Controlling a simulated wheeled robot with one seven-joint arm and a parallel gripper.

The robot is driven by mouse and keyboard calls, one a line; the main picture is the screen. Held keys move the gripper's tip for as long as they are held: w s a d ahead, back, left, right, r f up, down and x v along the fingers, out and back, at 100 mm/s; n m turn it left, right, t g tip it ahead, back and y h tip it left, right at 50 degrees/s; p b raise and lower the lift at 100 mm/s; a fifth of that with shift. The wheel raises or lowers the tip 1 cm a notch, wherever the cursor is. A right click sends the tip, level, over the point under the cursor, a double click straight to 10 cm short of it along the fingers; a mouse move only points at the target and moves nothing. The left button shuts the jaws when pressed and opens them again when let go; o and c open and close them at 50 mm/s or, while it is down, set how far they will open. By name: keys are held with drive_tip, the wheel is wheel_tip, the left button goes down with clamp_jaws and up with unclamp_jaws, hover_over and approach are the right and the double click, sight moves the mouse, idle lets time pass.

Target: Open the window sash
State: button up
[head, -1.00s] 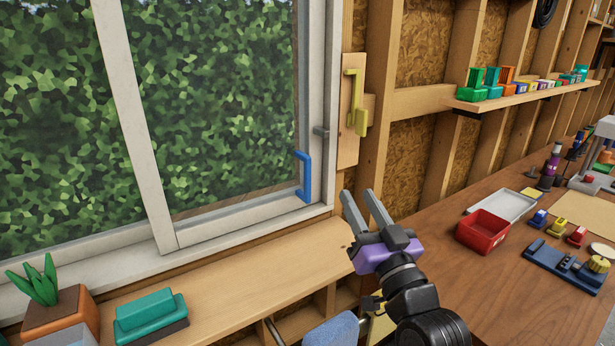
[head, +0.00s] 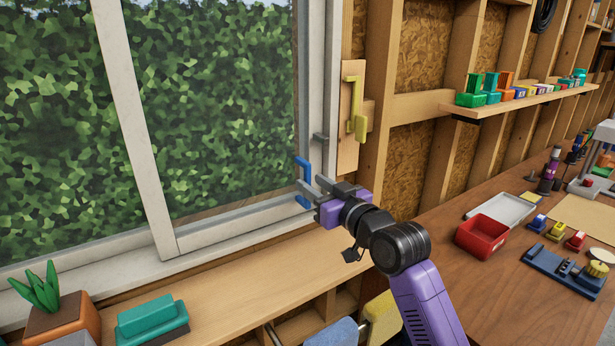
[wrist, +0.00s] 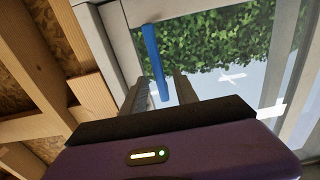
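The window sash (head: 235,227) has a pale frame around glass, with a green hedge behind it. A blue handle (head: 303,172) stands upright on the sash's right side. My gripper (head: 310,185) is at the lower part of the handle, its two fingers apart and pointing toward the window. In the wrist view the blue handle (wrist: 154,60) shows between the two open fingers (wrist: 162,88). Whether either finger touches it I cannot tell. The sash's right edge is against the frame's right jamb. A small grey latch piece (head: 321,137) sits on the jamb.
A yellow handle-shaped piece (head: 355,108) is mounted on a wooden board right of the window. The sill shelf (head: 235,285) below holds a plant pot (head: 58,318) and a teal block (head: 150,313). The workbench at right holds a red bin (head: 482,237).

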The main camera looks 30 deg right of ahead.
drive_tip(key=shift+w+a, duration=0.1)
drive_tip(key=shift+w, duration=1.35)
drive_tip(key=shift+c, duration=0.2)
clamp_jaws()
